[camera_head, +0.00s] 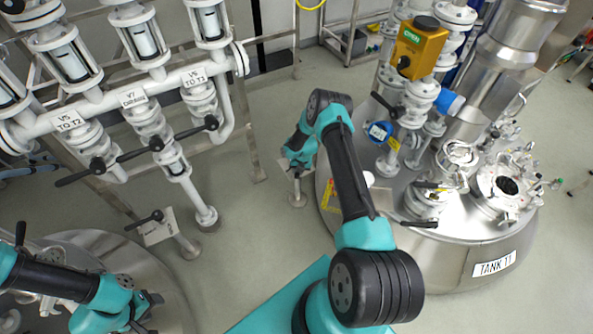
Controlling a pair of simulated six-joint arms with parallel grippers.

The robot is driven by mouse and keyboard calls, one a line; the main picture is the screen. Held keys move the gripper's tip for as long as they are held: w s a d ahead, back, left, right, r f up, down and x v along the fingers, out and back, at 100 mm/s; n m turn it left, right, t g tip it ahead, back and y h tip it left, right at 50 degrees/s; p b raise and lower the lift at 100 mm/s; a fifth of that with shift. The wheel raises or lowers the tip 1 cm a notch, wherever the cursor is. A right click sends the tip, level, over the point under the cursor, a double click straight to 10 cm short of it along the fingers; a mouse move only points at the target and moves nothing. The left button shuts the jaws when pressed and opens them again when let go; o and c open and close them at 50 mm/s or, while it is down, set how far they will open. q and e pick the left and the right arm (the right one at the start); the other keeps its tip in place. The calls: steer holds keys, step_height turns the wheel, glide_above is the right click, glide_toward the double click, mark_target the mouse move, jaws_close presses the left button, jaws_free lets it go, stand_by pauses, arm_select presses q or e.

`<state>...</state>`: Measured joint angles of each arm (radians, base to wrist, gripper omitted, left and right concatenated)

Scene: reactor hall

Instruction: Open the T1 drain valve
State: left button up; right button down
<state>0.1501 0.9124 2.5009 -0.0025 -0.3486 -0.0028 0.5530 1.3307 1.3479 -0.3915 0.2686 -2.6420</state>
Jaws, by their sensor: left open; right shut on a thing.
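Tank T1 (470,258) is the large steel vessel at the right, with a "TANK T1" label on its front. A small steel valve post (297,188) stands on the floor just left of it. My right gripper (298,160) is at the top of this post, shut on what looks like its handle, which the gripper mostly hides. I cannot read a label there or tell the valve's position. My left gripper (148,308) is open and empty at the lower left, over another steel vessel (160,275).
A yellow box (417,47) sits above the tank. The floor between is clear.

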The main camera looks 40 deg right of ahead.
steer(key=c, duration=1)
jaws_free()
steer(key=shift+o, duration=0.2)
step_height(320, 180, up, 17)
steer(key=s+d, duration=0.2)
steer(key=shift+d, duration=0.3)
steer(key=shift+s, duration=0.1)
